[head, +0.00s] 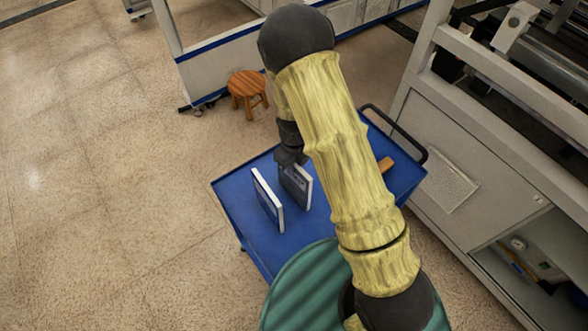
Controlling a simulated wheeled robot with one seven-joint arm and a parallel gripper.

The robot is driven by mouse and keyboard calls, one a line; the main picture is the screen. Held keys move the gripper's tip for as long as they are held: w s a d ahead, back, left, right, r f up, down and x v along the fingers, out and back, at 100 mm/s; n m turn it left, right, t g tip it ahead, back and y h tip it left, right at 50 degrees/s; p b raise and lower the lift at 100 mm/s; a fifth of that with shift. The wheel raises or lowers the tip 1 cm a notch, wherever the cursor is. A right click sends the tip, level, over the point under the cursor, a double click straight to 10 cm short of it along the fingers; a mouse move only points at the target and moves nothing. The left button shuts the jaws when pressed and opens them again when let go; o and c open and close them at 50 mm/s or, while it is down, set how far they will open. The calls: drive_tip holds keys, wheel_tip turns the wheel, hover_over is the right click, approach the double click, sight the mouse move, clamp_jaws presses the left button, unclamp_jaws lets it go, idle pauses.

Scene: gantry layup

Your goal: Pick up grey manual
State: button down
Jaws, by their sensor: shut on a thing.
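The grey manual (296,188) stands upright on the blue cart top (238,196). My gripper (291,161) reaches down from above and is shut on the manual's upper edge. The fingertips are dark and small, so the exact grip is hard to see. I cannot tell whether the manual's lower edge touches the cart.
A blue manual (266,201) with white page edges stands upright just left of the grey one. A brown wooden block (386,164) lies at the cart's right side, partly behind my arm. A wooden stool (248,92) stands beyond. A large grey machine (450,150) borders the right.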

wheel_tip(320, 180, up, 18)
drive_tip(key=b, duration=0.2)
drive_tip(key=shift+f, duration=0.2)
idle(0.4)
